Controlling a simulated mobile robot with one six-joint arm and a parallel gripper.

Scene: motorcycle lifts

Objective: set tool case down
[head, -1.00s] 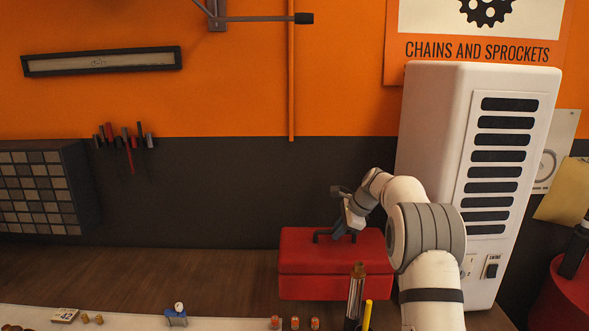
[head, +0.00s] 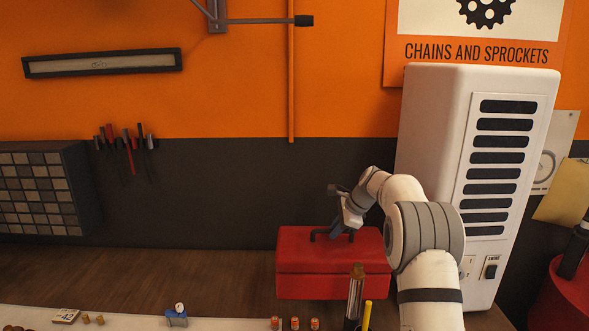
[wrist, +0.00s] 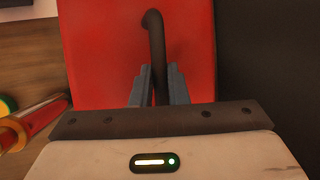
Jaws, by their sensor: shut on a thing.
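The red tool case (head: 318,276) is at the back of the wooden bench in the head view, upright, with its dark handle (head: 319,234) on top. My gripper (head: 343,231) reaches down from the right and is shut on the handle. In the wrist view the two grey fingers of my gripper (wrist: 159,88) close around the handle (wrist: 155,35), with the red lid of the tool case (wrist: 105,40) behind. Whether the case's underside touches the bench or hangs just above it, I cannot tell.
A white vented cabinet (head: 425,110) stands right of the case. A brown-topped cylinder (head: 355,290) and a yellow stick (head: 367,313) stand in front. Small orange-capped items (head: 294,323) line the front. The wooden bench (head: 150,278) is clear to the left.

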